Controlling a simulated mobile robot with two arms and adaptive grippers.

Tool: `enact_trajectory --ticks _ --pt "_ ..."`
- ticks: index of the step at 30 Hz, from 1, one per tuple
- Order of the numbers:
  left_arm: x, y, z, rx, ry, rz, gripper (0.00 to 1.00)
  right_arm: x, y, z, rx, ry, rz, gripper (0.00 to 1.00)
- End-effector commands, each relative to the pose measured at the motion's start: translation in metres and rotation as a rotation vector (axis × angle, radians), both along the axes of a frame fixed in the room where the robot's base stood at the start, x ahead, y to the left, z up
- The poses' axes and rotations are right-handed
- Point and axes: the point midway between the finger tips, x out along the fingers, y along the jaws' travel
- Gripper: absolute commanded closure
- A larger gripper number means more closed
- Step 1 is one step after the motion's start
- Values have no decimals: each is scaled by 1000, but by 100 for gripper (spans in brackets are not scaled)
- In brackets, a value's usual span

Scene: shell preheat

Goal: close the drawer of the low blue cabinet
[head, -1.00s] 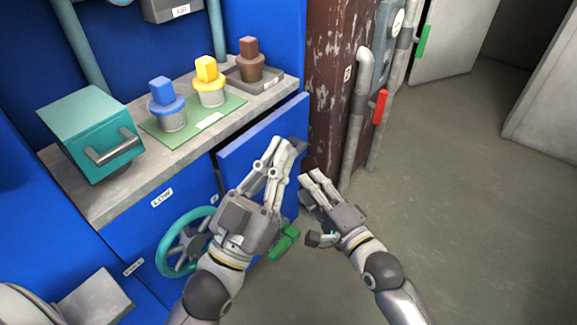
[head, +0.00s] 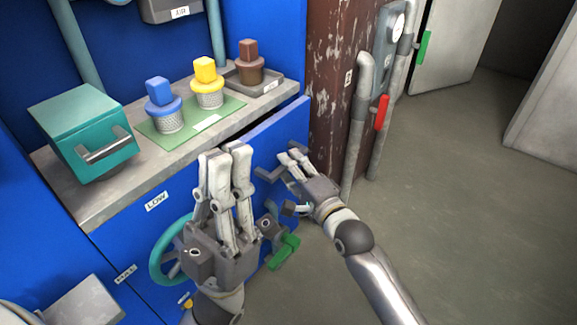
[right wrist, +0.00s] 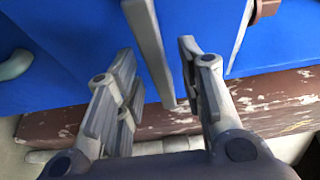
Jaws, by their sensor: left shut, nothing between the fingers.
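The low blue cabinet (head: 130,215) has a grey top and a "LOW" label. Its blue drawer front (head: 291,132) stands out a little from under the top at the right end. My left gripper (head: 224,150) is shut and empty, fingers pointing up in front of the cabinet, covering part of the drawer front. My right gripper (head: 274,164) is at the right part of the drawer front, fingers apart. In the right wrist view, the open right gripper (right wrist: 160,75) has a grey bar between its fingers; I cannot tell whether they touch it.
A teal box (head: 85,130) and blue, yellow and brown plugs (head: 208,85) stand on the cabinet top. A teal handwheel (head: 165,255) and a green lever (head: 283,252) are on the front. A rusty brown column (head: 330,90) stands close right. Open floor lies further right.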

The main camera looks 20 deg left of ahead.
Motion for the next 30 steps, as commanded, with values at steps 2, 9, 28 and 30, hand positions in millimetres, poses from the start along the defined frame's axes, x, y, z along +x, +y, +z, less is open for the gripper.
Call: enact_trajectory --ticks 2,9,28,30 --pt "-7 2 -2 -12 -35 -2 100 5 6 -1 1 -1 1 64" --pt "-16 4 -2 -27 -83 -4 100 11 13 0 0 0 1 64" --pt "-16 4 -1 -27 -82 -5 100 11 12 0 -1 1 1 100" --pt "-16 4 -2 -27 -82 -5 100 11 12 0 -1 1 1 100"
